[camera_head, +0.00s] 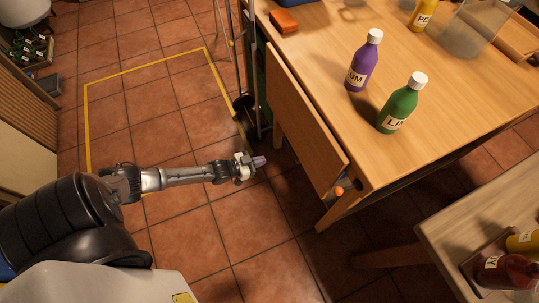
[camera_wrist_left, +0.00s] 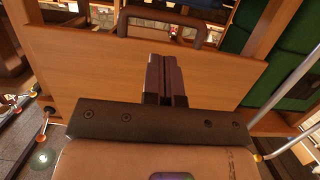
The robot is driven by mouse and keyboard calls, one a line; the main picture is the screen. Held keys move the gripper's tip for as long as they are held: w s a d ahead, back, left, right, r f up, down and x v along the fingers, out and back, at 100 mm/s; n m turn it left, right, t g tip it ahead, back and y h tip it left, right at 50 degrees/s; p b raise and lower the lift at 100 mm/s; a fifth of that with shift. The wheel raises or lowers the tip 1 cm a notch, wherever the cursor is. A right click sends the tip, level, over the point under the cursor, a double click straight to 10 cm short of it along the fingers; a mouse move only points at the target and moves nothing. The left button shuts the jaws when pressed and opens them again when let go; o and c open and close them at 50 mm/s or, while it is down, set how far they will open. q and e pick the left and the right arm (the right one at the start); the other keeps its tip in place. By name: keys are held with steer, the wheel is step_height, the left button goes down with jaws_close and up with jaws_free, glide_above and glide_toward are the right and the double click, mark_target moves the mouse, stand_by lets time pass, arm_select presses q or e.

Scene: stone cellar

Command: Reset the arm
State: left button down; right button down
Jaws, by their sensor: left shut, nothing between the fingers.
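My left gripper (camera_head: 259,161) is at the end of my left arm, which reaches in from the left over the tiled floor. It is shut and empty, to the left of the table's open wooden door panel (camera_head: 303,115). In the left wrist view the closed fingers (camera_wrist_left: 165,78) point at a wooden panel (camera_wrist_left: 85,65) with a dark bar handle (camera_wrist_left: 165,18). I cannot tell how far the fingertips are from the panel. My right gripper is not in view.
On the wooden table (camera_head: 440,75) stand a purple bottle (camera_head: 362,66), a green bottle (camera_head: 400,105), a yellow bottle (camera_head: 421,16) and an orange block (camera_head: 284,21). A second table (camera_head: 450,225) is at lower right. Yellow tape (camera_head: 145,68) marks clear floor at left.

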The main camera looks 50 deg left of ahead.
arm_select(q)
steer(key=v, duration=0.2)
steer(key=shift+s+a+f, duration=0.1)
steer(key=shift+s+f, duration=0.05)
steer(key=shift+s, duration=0.15)
steer(key=shift+w, duration=0.1)
